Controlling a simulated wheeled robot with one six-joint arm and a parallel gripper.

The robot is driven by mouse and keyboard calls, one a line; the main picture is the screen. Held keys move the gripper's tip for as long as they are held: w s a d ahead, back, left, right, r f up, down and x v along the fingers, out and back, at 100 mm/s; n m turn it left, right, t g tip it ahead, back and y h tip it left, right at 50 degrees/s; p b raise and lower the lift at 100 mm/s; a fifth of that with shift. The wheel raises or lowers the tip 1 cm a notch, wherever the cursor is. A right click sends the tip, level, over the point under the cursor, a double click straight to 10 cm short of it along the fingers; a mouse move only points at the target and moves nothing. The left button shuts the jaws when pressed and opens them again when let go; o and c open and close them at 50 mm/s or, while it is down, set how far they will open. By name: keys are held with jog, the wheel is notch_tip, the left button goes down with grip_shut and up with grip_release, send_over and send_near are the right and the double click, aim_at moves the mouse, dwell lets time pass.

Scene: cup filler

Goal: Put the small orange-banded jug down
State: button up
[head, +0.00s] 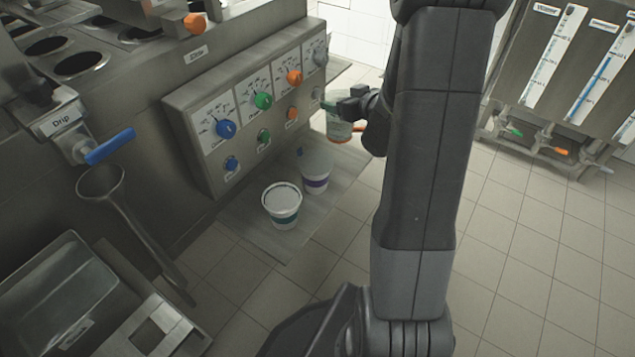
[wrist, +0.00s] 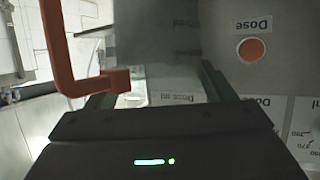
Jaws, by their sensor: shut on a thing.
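The small orange-banded jug (head: 339,128) is held up at the right end of the dosing panel in the head view, partly hidden by my gripper (head: 343,106) and arm. In the wrist view its orange handle (wrist: 62,55) fills the left side, and its translucent body (wrist: 155,45) lies between the fingers of my gripper (wrist: 158,88), which is shut on it. The jug appears to be above the metal shelf (head: 245,222); whether its base touches anything is hidden.
A white green-banded jug (head: 283,208) and a translucent purple-banded jug (head: 315,172) stand on the shelf. The panel (head: 250,110) with coloured knobs rises behind them. A drip tap with a blue lever (head: 110,146) is at left. The shelf's front left part is bare.

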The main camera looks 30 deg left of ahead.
aim_at(349, 132)
notch_tip(349, 132, down, 10)
jog(key=b, duration=0.3)
jog(key=shift+r, duration=0.25)
jog(key=shift+f+b, duration=0.15)
jog(key=shift+b, duration=0.2)
jog(key=o, duration=1.6)
jog(key=shift+o, duration=0.2)
jog(key=shift+s+d+r, duration=0.1)
jog(key=shift+d+r, duration=0.1)
jog(key=shift+r, duration=0.1)
jog(key=p+v, duration=0.3)
jog(key=v, duration=0.8)
jog(key=shift+s+d, duration=0.15)
jog(key=shift+s, duration=0.05)
